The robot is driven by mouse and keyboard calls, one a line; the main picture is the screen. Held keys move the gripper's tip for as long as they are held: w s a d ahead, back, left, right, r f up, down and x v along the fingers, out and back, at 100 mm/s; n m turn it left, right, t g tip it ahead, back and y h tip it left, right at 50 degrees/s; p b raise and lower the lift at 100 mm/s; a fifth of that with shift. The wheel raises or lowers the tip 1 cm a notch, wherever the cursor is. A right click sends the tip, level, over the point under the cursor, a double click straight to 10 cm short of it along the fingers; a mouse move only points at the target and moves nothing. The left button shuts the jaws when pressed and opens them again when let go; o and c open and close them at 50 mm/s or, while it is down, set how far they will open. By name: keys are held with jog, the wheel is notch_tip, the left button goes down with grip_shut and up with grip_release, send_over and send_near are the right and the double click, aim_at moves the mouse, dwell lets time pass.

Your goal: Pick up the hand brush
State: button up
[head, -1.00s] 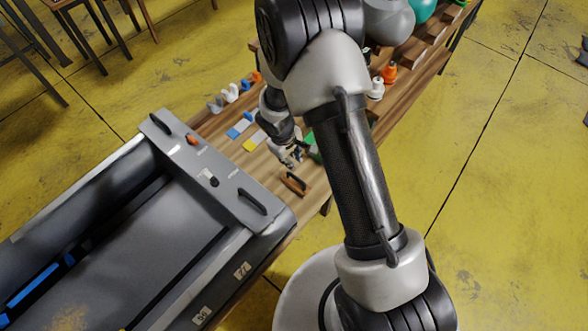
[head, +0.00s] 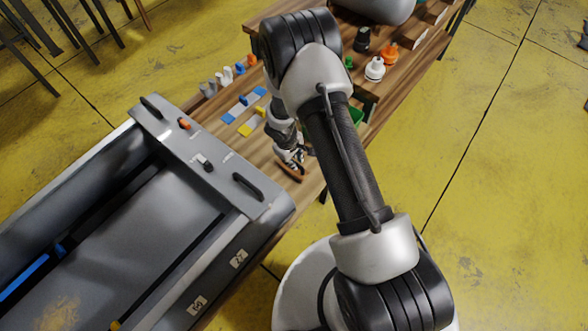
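The hand brush (head: 289,171) is a small brown wooden piece with dark bristles on the wooden table, just right of the grey inflatable boat. My gripper (head: 292,160) is right at the brush, pointing down at it from above. The gripper covers part of the brush. The fingers are small and partly hidden in this view, so I cannot tell whether they are open or closed on it.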

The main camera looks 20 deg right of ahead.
jog(key=f, duration=0.1)
jog(key=f+b, duration=0.1)
jog(key=f, duration=0.2)
jog(key=shift+w+d+f, duration=0.25)
jog(key=shift+w+d, duration=0.1)
jog(key=shift+d, duration=0.05)
jog(key=shift+r, duration=0.1)
jog(key=shift+c, duration=0.6)
grip_shut()
